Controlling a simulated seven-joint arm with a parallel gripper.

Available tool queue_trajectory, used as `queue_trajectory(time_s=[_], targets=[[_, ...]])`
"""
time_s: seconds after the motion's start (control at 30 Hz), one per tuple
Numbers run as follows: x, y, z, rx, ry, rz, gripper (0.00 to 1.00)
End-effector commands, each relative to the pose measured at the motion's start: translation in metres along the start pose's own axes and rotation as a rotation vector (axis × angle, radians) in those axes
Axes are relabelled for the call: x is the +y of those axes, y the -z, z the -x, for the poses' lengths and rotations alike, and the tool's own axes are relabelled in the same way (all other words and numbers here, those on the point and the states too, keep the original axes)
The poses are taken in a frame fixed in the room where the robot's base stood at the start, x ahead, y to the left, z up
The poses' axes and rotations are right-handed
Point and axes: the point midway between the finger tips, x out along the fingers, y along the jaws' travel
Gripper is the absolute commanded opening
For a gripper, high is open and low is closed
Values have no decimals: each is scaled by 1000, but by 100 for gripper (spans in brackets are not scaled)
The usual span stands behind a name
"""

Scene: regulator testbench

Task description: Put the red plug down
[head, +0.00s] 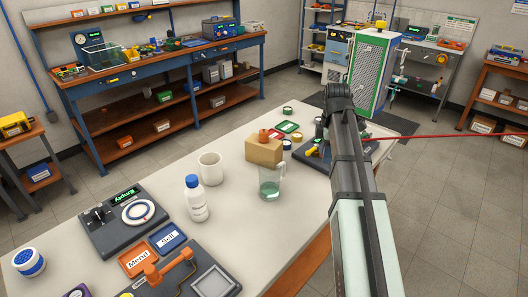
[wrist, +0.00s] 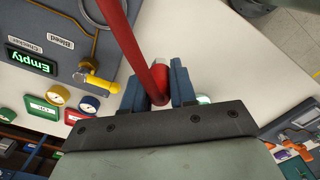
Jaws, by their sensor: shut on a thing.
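In the wrist view, the red plug (wrist: 162,97) is between the two blue-grey fingers of my gripper (wrist: 157,76), which is shut on it. A grey tip shows at the plug's far end. A red hose (wrist: 128,42) runs from the plug across the top of the picture. In the head view, the hose (head: 450,135) stretches in from the right edge and passes behind my arm. My gripper and the plug cannot be made out there. A grey panel (wrist: 70,25) with an "Empty" display and a yellow lever (wrist: 97,80) lies left of the plug.
The white table (head: 265,225) holds a beige block (head: 263,151), a glass beaker (head: 271,182), a white mug (head: 210,168) and a bottle (head: 196,199). An orange "Mend" tray (head: 137,259) and a blue "Sell" tray (head: 168,238) lie in front. Bare tabletop shows beside the plug.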

Motion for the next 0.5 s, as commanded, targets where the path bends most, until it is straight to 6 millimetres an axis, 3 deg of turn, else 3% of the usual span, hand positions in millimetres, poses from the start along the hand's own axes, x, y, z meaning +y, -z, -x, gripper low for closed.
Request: queue_trajectory(time_s=[0.17, 0.43, 0.5], targets=[[1, 0, 14, 0, -2, 0, 0], [2, 0, 53, 0, -2, 0, 0], [11, 10, 55, 0, 0, 6, 0]])
